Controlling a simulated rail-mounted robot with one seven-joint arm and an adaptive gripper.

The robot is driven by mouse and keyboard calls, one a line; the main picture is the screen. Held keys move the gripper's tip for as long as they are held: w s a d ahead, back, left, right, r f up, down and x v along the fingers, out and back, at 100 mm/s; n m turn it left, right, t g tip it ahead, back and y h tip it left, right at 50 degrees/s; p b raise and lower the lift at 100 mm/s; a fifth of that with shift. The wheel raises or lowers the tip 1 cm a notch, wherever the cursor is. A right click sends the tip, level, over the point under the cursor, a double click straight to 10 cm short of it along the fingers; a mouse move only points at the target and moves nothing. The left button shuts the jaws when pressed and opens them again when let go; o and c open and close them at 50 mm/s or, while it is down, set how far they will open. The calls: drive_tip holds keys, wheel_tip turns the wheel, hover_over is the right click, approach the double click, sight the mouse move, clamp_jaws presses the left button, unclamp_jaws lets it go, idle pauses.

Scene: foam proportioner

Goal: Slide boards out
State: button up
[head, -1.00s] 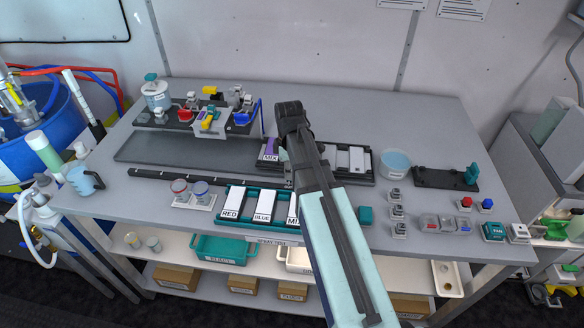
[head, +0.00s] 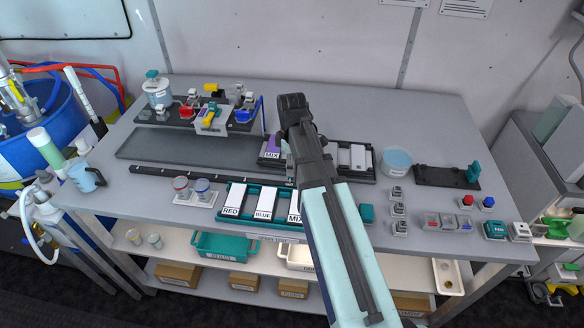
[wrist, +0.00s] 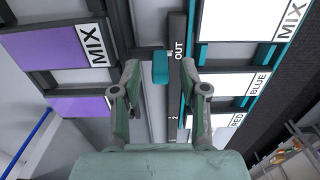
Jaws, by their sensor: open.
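My gripper (wrist: 160,66) is open and points down in the wrist view. A small teal block (wrist: 160,72) shows between its fingertips with a gap on each side, beside a dark rail (wrist: 176,95) marked OUT. In the head view the rail (head: 205,177) runs along the table, and my arm hides the fingers and the block. White boards marked RED (head: 234,197), BLUE (head: 265,199) and MIX (head: 295,201) lie in a teal tray (head: 222,213). Purple boards (wrist: 82,106) lie in a dark frame on the left of the wrist view.
A dark tray (head: 367,178) with white boards stands behind my arm. A blue bowl (head: 397,160) and several small blocks lie to the right.

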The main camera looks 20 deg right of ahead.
wheel_tip(320, 180, up, 10)
drive_tip(key=shift+r, duration=0.15)
idle(0.3)
